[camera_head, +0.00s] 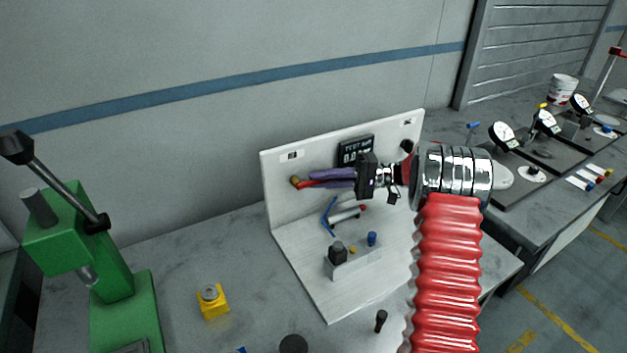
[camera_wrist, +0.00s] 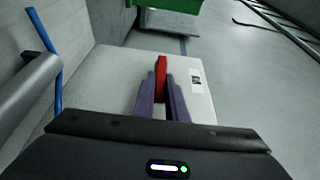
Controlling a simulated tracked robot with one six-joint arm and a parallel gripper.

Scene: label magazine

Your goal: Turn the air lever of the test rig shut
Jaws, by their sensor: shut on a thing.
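The test rig is a white L-shaped stand (camera_head: 283,158) with an upright back panel and a base plate. Its red air lever (camera_head: 306,184) sits at a brass fitting (camera_head: 295,181) on the left part of the back panel. My gripper (camera_head: 318,178) reaches in from the right, its purple fingers at the lever. In the wrist view the red lever (camera_wrist: 161,72) stands between the two fingers of my gripper (camera_wrist: 161,88), which are shut on it. The fingers hide part of the lever. A dark display (camera_head: 356,150) sits on the panel above my gripper.
On the rig's base are a blue tube (camera_head: 328,217), a grey cylinder (camera_head: 346,215) and a small block with a black knob (camera_head: 337,250). A green press (camera_head: 105,270) stands left, with a yellow block (camera_head: 213,301) nearby. Dial gauges (camera_head: 502,136) stand on the right bench.

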